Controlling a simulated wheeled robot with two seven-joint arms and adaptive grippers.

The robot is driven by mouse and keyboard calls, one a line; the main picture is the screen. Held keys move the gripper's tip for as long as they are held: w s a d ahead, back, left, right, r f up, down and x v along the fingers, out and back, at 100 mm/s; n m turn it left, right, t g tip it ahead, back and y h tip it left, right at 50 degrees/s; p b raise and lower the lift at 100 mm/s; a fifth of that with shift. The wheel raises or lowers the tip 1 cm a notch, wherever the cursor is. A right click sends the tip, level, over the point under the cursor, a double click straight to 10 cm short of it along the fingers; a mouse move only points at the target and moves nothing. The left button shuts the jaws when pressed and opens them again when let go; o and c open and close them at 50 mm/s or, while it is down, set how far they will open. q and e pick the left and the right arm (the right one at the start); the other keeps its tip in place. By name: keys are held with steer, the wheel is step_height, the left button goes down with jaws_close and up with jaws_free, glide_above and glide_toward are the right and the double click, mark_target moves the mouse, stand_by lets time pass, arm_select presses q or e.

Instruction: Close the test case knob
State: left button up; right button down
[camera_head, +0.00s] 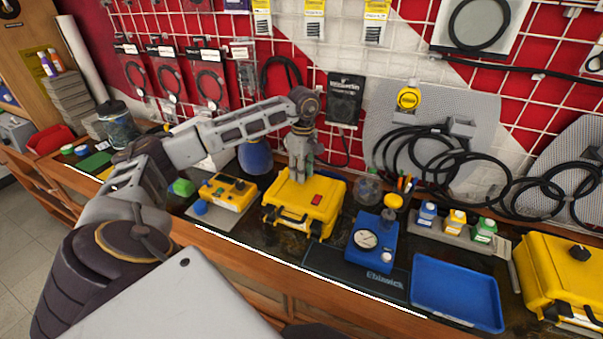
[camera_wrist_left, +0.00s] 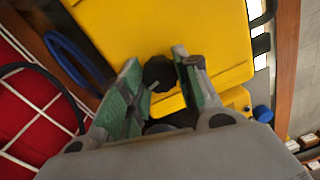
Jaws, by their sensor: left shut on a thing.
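The yellow test case (camera_head: 328,190) stands closed on the bench, with a red patch on its lid; its yellow top also fills much of the left wrist view (camera_wrist_left: 205,28). My left gripper (camera_head: 301,176) reaches down to the back left part of the lid. In the left wrist view the black test case knob (camera_wrist_left: 158,74) sits between the two green-padded fingers (camera_wrist_left: 156,66), which are shut on it. The fingers hide the knob in the head view, so its turn angle cannot be told. My right gripper is not in view.
A yellow device (camera_head: 229,191) stands left of the case. A blue gauge block (camera_head: 372,240) and a blue tray (camera_head: 457,291) are to the right. A second yellow case (camera_head: 545,262) with a black knob stands at the far right. A red pegboard wall rises behind.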

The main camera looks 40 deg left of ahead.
arm_select(q)
steer(key=shift+m, duration=1.2)
steer(key=shift+m+b, duration=0.3)
steer(key=shift+m, duration=0.1)
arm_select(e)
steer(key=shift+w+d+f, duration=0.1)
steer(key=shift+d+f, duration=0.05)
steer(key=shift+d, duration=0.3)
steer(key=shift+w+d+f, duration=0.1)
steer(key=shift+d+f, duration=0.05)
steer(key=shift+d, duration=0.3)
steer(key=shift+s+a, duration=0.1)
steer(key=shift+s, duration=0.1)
arm_select(q)
steer(key=o, duration=0.7)
steer(key=shift+o, duration=1.8)
step_height(320, 180, up, 12)
steer(key=shift+w, duration=0.25)
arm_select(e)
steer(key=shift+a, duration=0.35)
